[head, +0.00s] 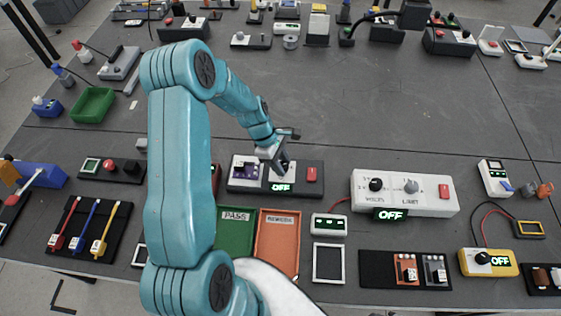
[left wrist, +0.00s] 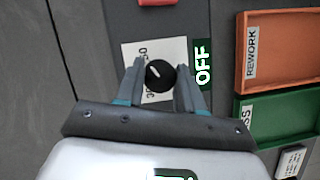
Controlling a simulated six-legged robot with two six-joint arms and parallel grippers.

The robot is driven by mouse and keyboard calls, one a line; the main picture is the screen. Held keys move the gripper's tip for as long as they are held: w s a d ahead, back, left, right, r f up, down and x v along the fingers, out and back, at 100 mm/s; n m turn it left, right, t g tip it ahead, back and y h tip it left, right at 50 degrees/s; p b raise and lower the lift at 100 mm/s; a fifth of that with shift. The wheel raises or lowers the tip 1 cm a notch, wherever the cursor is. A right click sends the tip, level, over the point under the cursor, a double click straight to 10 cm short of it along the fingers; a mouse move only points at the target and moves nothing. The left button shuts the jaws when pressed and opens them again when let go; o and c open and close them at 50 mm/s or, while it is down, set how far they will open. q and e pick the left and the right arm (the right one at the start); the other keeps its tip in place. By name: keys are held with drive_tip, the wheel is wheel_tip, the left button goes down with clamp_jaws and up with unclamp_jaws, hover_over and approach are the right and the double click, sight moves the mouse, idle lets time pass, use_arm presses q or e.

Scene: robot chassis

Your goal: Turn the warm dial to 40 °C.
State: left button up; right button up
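The warm dial (left wrist: 157,74) is a round black knob with a white pointer mark, on a white scale plate (left wrist: 134,54) in the left wrist view. The pointer aims to the upper left there. The scale numbers are partly hidden by my fingers. My left gripper (left wrist: 160,72) has one finger on each side of the knob; they look slightly apart from it. In the head view my left gripper (head: 280,163) is over the dark heater unit (head: 302,191), hiding the dial. The unit's green display (head: 281,187) reads OFF. My right gripper is not in view.
A red button (head: 311,174) is right of the dial and a purple part (head: 246,170) left of it. The green PASS tray (head: 235,238) and orange REWORK tray (head: 277,245) lie in front. A white power supply (head: 432,190) stands to the right.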

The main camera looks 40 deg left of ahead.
use_arm(q)
drive_tip(key=shift+a+r, duration=0.1)
drive_tip(key=shift+a, duration=0.1)
drive_tip(key=shift+n, duration=0.4)
drive_tip(key=n+t+y, duration=0.1)
drive_tip(key=n, duration=0.2)
drive_tip(key=shift+s, duration=0.1)
drive_tip(key=n+t, duration=0.1)
drive_tip(key=n, duration=0.1)
drive_tip(key=shift+n+y+b, duration=0.3)
drive_tip(key=shift+n+y, duration=0.1)
drive_tip(key=n+y+b, duration=0.1)
drive_tip(key=n, duration=0.1)
drive_tip(key=n+b, duration=0.1)
drive_tip(key=n, duration=0.2)
drive_tip(key=shift+s+d+t+y, duration=0.1)
drive_tip(key=shift+d+t+y, duration=0.05)
drive_tip(key=shift+t+y, duration=0.2)
